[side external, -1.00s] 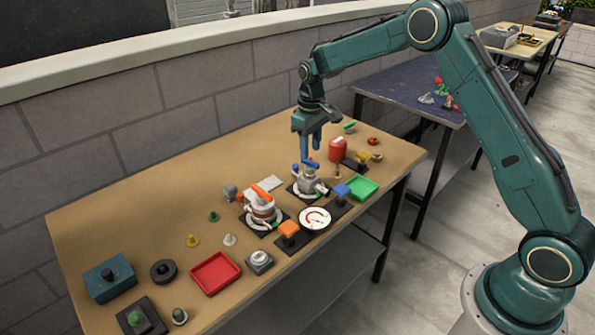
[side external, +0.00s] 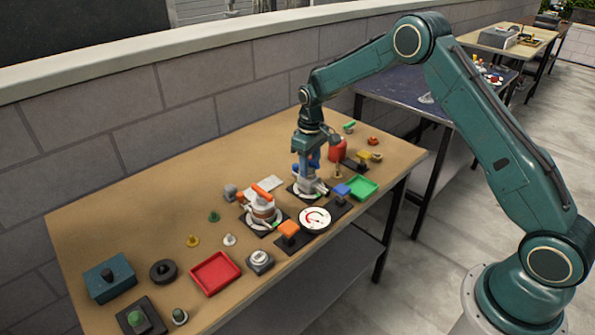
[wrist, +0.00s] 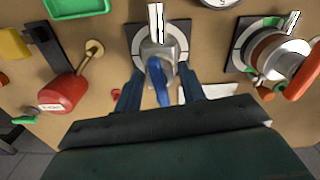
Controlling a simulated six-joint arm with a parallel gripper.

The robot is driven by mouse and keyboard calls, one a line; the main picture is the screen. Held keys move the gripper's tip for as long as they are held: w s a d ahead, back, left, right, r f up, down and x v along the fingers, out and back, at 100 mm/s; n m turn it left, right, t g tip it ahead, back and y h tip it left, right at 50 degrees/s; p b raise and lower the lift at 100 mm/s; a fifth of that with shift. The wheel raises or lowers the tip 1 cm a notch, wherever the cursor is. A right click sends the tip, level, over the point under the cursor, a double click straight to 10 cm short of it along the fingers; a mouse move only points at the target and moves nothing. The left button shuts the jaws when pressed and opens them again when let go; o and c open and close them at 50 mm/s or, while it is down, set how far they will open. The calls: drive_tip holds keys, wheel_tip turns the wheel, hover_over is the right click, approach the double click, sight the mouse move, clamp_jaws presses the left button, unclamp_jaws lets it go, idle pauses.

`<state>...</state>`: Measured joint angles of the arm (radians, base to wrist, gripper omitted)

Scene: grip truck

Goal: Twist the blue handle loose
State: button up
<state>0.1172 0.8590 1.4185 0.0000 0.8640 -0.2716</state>
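The blue handle (wrist: 161,88) sits on a grey metal valve (wrist: 156,50) mounted on a dark plate with a pale ring. My gripper (wrist: 161,72) is over it, with one blue finger on each side of the handle. The fingers are apart, and gaps show between them and the handle in the wrist view. In the side view my gripper (side external: 307,168) points straight down at the valve (side external: 309,187). There it hides most of the handle.
A similar valve with an orange handle (side external: 261,192) stands close on the left. A red canister (side external: 337,151), a green tray (side external: 362,187) and a round gauge (side external: 314,219) are nearby. A red tray (side external: 215,273) and several small parts lie further left.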

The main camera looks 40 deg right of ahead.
drive_tip(key=c, duration=0.7)
drive_tip(key=shift+n, duration=1.2)
